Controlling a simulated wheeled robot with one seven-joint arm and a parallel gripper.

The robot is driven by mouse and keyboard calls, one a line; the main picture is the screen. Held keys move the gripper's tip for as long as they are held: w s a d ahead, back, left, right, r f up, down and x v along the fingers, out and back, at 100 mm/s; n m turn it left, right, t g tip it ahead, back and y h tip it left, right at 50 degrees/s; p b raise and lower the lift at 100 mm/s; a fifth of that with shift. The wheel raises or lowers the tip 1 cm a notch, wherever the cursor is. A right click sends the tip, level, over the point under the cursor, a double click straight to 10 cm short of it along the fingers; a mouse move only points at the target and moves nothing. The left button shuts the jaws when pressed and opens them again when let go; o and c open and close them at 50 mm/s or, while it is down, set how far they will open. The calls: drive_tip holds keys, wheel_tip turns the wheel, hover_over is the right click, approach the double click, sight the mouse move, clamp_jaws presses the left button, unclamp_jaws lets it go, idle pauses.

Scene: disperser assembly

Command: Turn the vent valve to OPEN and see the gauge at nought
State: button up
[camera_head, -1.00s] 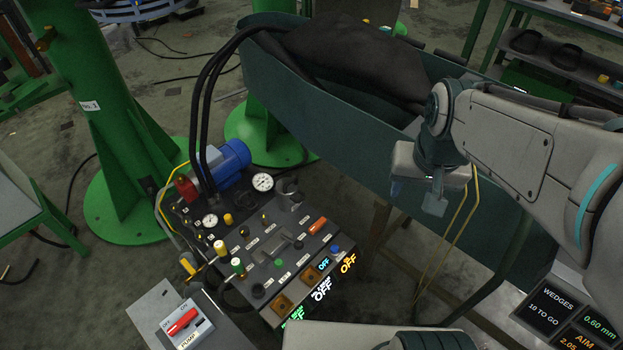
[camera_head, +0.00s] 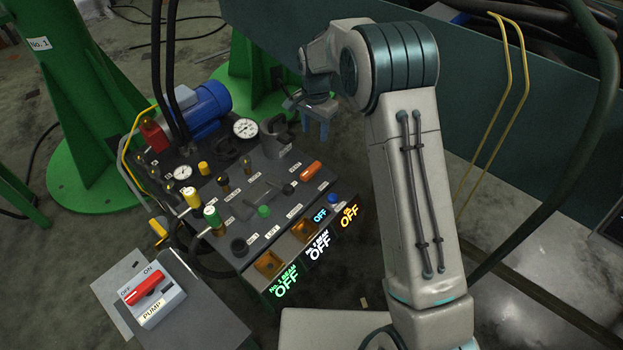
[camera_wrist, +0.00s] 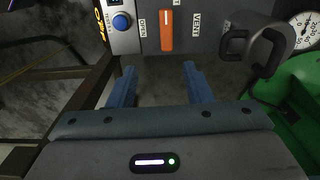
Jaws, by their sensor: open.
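The vent valve's orange handle (camera_head: 310,170) is on the right back part of the dark control panel (camera_head: 232,208). In the wrist view the handle (camera_wrist: 166,30) lies between the labels OPEN and VENT, its length pointing up and down the picture. A large white gauge (camera_head: 245,128) stands at the panel's back; part of it shows in the wrist view (camera_wrist: 306,32). Its needle is too small to read surely. A smaller gauge (camera_head: 183,173) is at the left. My gripper (camera_head: 318,127) is open and empty, beside the panel's right end, apart from the handle.
Valves with yellow and green tops fill the panel's left. A pump switch box (camera_head: 153,296) stands front left. A dark green trough wall (camera_head: 500,110) is at the right.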

drive_tip(key=b, duration=0.1)
approach(311, 169)
wheel_tip(311, 169, down, 9)
drive_tip(key=b, duration=0.4)
drive_tip(key=shift+w+b, duration=0.1)
drive_tip(key=shift+b, duration=0.25)
drive_tip(key=c, duration=1)
